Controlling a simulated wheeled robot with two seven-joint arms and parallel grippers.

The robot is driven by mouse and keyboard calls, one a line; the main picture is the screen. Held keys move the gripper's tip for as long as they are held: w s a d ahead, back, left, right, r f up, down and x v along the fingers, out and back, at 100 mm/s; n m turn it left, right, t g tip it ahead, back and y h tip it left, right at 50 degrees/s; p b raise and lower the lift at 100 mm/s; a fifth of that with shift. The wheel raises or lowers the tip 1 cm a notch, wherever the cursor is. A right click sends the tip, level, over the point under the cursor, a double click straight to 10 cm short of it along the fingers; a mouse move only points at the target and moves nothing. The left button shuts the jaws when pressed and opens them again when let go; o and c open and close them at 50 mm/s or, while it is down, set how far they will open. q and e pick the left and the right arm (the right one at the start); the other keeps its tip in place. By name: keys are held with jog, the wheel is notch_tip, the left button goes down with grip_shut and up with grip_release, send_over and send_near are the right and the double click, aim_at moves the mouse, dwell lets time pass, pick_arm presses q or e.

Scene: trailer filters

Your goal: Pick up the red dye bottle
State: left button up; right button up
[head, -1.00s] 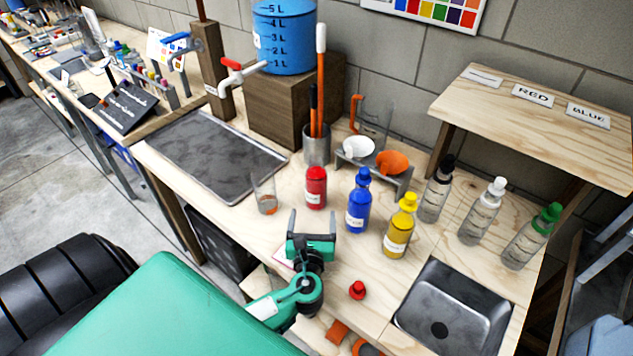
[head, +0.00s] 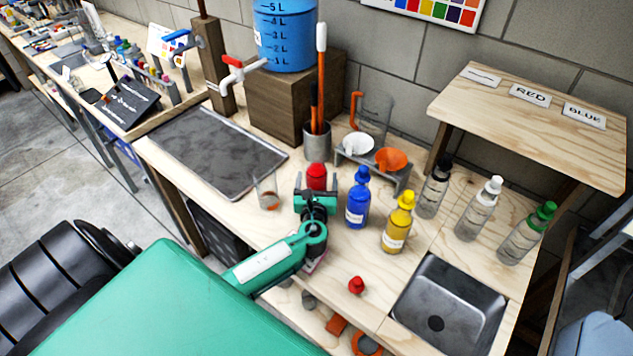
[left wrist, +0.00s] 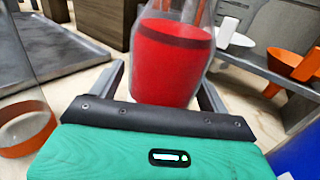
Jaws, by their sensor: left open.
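The red dye bottle (head: 317,176) stands on the wooden bench, its lower part hidden behind my left gripper in the head view. My left gripper (head: 316,186) is open and right in front of the bottle. In the left wrist view the red bottle (left wrist: 172,58) stands upright between the two open fingers (left wrist: 165,85), with no clear sign of contact. A small red cap (head: 356,285) lies apart on the bench near its front edge. My right gripper is not in view.
The blue bottle (head: 358,200) stands close on the right, with the yellow bottle (head: 398,224) beyond it. A clear glass (head: 267,191) is close on the left. A metal brush cup (head: 317,146) stands behind. A sink (head: 450,300) is at right.

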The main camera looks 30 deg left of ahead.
pick_arm(q)
jog(key=shift+c, duration=0.5)
jog(key=c, duration=1.1)
jog(key=shift+c, duration=0.5)
jog(key=shift+r, duration=0.15)
